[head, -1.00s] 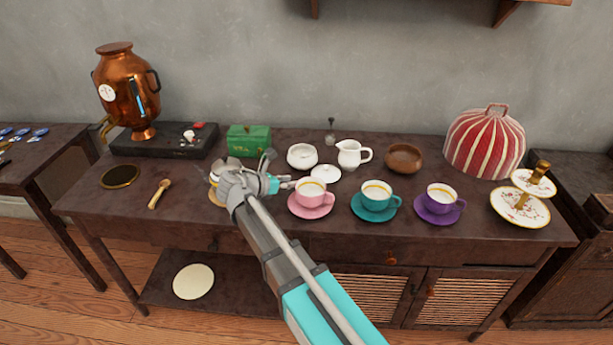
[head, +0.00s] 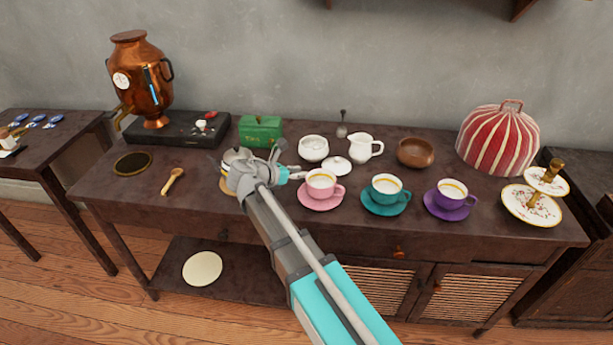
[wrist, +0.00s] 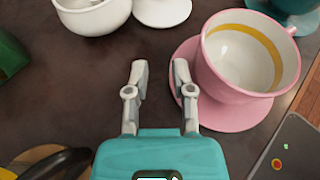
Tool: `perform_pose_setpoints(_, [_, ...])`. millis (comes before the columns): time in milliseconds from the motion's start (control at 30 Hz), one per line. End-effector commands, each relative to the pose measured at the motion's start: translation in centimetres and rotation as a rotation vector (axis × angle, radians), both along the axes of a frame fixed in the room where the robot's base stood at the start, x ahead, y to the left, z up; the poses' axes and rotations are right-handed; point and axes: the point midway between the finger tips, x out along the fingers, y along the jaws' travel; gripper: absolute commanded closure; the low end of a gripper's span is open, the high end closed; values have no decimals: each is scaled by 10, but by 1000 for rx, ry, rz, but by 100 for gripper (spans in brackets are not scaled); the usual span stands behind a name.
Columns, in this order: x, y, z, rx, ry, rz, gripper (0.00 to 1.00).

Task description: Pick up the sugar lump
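I cannot make out a sugar lump in either view. A white bowl (head: 313,149) stands open on the sideboard, its inside hard to see; its rim edge also shows at the top left of the wrist view (wrist: 92,17). A white lid (head: 337,166) lies beside it and shows in the wrist view (wrist: 163,10). My gripper (wrist: 160,80) is open, with only bare dark tabletop seen between its fingers. In the head view my gripper (head: 297,172) is low over the sideboard, left of the pink cup (head: 320,183) and in front of the bowl.
The pink cup (wrist: 222,65) and its saucer (wrist: 232,117) are close beside my right finger. A teapot (head: 233,156) stands left of my wrist, partly hidden. A green box (head: 260,132), white jug (head: 363,149), brown bowl (head: 415,153) and teal cup (head: 385,187) stand around.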

Motion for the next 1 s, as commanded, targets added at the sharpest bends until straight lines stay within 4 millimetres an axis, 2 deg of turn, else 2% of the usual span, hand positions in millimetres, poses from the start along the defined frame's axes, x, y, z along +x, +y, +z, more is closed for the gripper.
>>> perform_pose_setpoints(200, [-7,8,20,88,-40,-1,69])
perform_pose_setpoints(567, [-19,26,43,262,-110,-10,69])
perform_pose_setpoints(867, [-24,-20,62,414,-141,-172,69])
perform_pose_setpoints(1000, [-29,-48,77,513,-166,-284,69])
